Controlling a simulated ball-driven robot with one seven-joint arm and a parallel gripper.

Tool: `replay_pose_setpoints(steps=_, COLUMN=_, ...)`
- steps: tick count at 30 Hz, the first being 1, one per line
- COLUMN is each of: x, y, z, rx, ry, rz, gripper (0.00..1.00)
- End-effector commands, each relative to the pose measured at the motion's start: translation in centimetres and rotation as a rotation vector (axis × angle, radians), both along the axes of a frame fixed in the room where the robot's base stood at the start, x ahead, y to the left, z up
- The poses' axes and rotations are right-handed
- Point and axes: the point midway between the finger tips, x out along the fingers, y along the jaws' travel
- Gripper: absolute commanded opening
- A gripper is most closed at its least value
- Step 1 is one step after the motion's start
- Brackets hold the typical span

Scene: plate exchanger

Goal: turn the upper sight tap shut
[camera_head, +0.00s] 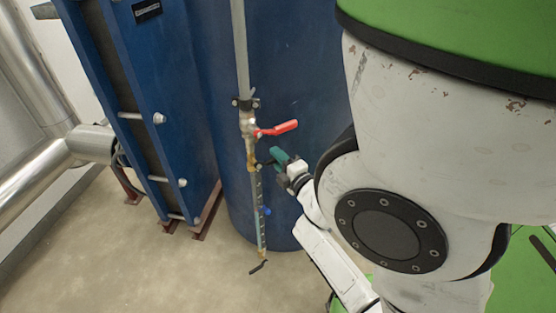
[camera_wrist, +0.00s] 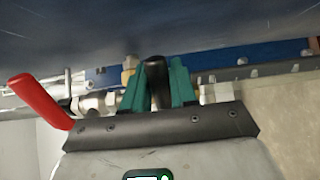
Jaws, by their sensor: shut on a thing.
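The upper sight tap (camera_head: 266,163) is at the top of the sight glass (camera_head: 258,205), on the front of the blue tank. My gripper (camera_head: 277,156) is at this tap, just below the red lever. In the wrist view the tap's black handle (camera_wrist: 156,72) stands between the two teal fingers of my gripper (camera_wrist: 157,85), which are shut on it. In the head view the fingers and wrist hide part of the handle, so its exact angle is hard to tell. The lower sight tap (camera_head: 258,267) has a black handle at the bottom of the glass.
A red lever (camera_head: 276,129) on a valve sticks out right above my gripper; it also shows in the wrist view (camera_wrist: 38,100). The blue tank (camera_head: 305,100) is close behind. A blue plate exchanger (camera_head: 150,90) stands left. The floor (camera_head: 130,265) in front is clear.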

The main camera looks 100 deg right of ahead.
Motion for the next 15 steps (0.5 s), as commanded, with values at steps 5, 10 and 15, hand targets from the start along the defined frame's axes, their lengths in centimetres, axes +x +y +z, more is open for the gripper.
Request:
replay_pose_setpoints(steps=5, x=0.09, y=0.05, z=0.09, rx=-0.005, ry=0.007, rz=0.003, gripper=0.0)
replay_pose_setpoints(steps=10, x=0.1, y=0.05, z=0.09, rx=-0.006, ry=0.006, rz=0.003, gripper=0.0)
replay_pose_setpoints(steps=15, x=0.09, y=0.04, z=0.08, rx=-0.004, ry=0.005, rz=0.003, gripper=0.4)
